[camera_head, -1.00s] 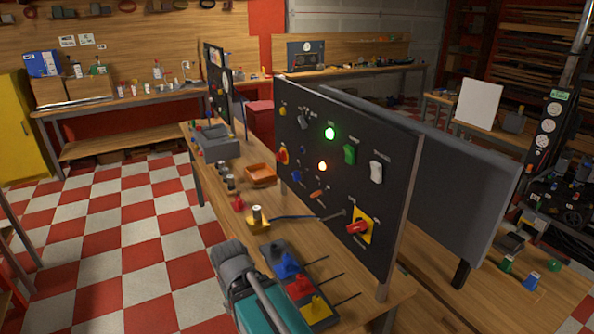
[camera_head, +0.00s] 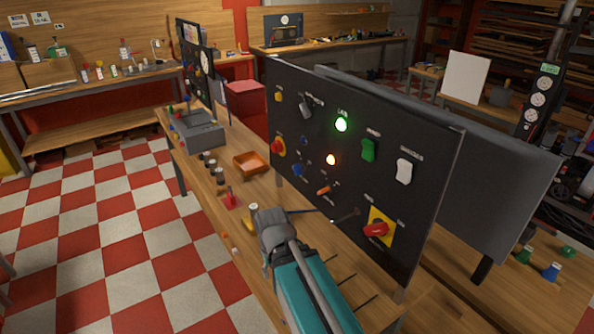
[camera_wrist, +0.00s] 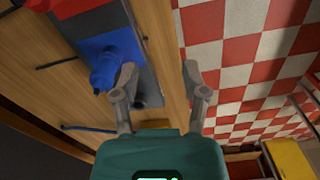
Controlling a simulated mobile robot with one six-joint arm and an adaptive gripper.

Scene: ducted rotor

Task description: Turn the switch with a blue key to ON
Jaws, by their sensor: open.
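A black upright panel (camera_head: 385,130) carries several switches and lamps. A small blue switch piece (camera_head: 297,170) sits at its lower left, and a smaller blue button (camera_head: 304,141) is above it; which is the key, and its setting, are too small to tell. My gripper (camera_head: 265,217) is in front of the panel's lower left, above the bench and apart from the panel. In the wrist view my gripper (camera_wrist: 159,72) is open with nothing between its fingers. A blue piece (camera_wrist: 105,58) on a dark tray (camera_wrist: 148,60) lies left of the fingers.
An orange tray (camera_head: 251,163) and a grey box (camera_head: 201,132) stand on the bench. The checkered floor at left is clear.

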